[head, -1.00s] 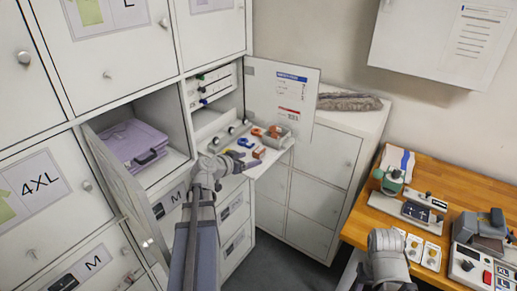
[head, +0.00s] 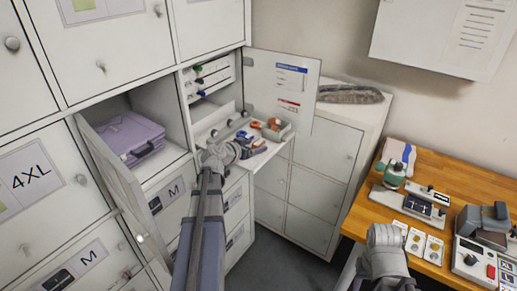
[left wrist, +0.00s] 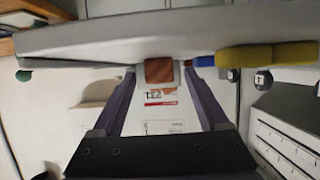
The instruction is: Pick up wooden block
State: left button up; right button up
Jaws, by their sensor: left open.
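The wooden block (left wrist: 159,70) shows in the left wrist view as a small red-brown block at the edge of the pale shelf surface. My left gripper (left wrist: 166,85) is open, with one dark finger on each side of the block's line. The block lies near the fingertips; I cannot tell whether they touch it. In the head view my left gripper (head: 240,151) reaches over the white shelf and partly hides the small things on it.
A blue and yellow item (left wrist: 270,56) lies close beside the block. A small tray (head: 285,131) with orange things stands at the shelf's back right. The open cabinet door (head: 262,85) rises behind. A wooden bench (head: 450,170) with devices is at right.

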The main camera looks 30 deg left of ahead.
pick_arm(q)
jog(key=shift+x, duration=1)
jog(key=shift+s, duration=0.1)
grip_shut()
